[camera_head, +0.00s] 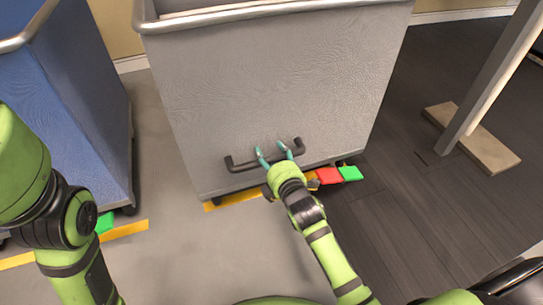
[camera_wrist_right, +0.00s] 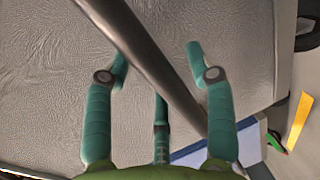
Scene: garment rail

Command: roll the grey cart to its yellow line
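The grey cart (camera_head: 270,90) stands in the middle of the head view, with a black bar handle (camera_head: 240,165) low on its near face. A yellow line (camera_head: 235,199) runs along the floor at the cart's near bottom edge, partly hidden by my arm. My right gripper (camera_head: 273,154) is at the handle. In the right wrist view its teal fingers (camera_wrist_right: 160,75) are spread, with the handle bar (camera_wrist_right: 150,55) passing diagonally between them; I cannot tell whether they touch it. My left arm comes in from the left, but its gripper is out of view.
A blue cart (camera_head: 75,90) stands close on the left, with a green pedal (camera_head: 104,222) and another yellow line (camera_head: 124,230). A red pedal (camera_head: 329,175) and a green pedal (camera_head: 350,173) show beside the grey cart's right bottom corner. A post on a wooden foot (camera_head: 490,150) stands at right.

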